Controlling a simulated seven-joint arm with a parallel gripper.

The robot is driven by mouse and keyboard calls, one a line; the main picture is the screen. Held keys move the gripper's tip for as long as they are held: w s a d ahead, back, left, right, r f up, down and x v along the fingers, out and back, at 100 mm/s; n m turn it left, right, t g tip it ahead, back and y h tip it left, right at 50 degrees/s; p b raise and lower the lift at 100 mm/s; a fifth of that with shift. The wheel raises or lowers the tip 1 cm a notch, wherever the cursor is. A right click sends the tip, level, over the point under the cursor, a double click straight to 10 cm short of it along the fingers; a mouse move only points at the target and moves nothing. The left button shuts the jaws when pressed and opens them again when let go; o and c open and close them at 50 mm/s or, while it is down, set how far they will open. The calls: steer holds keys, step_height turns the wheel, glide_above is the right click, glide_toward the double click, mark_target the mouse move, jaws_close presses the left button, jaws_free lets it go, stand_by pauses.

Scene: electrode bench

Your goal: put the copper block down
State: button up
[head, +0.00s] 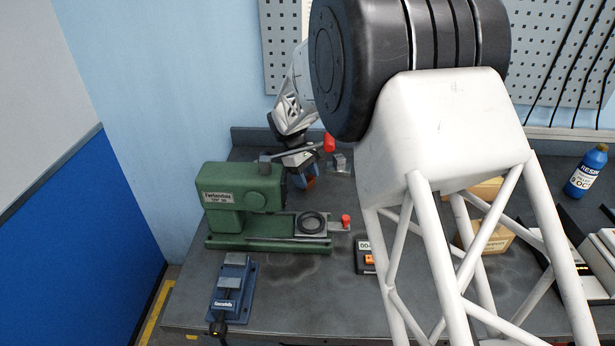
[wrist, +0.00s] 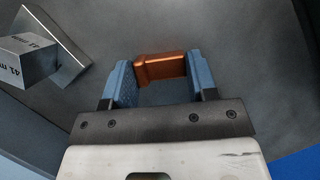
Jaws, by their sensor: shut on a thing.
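The copper block (wrist: 162,67) is a shiny orange-brown piece between the two blue fingers of my gripper (wrist: 160,80) in the wrist view. My gripper is shut on it. Grey bench top shows around and beyond the block; I cannot tell whether the block touches it. In the head view my gripper (head: 301,178) is beyond the green machine, near the back of the bench. A small part of the copper block (head: 310,182) shows there, mostly hidden by the fingers and the machine.
The green machine (head: 245,208) with its red-knobbed lever stands close to my gripper. Metal blocks (wrist: 30,62) with printed marks lie left in the wrist view. A blue vise (head: 233,285) sits at the front left. A blue resin bottle (head: 586,172) stands far right.

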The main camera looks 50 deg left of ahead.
steer(key=o, duration=1.2)
steer(key=shift+c, duration=0.2)
steer(key=shift+a+r, duration=0.1)
steer(key=v, duration=0.7)
steer(key=shift+r, duration=0.25)
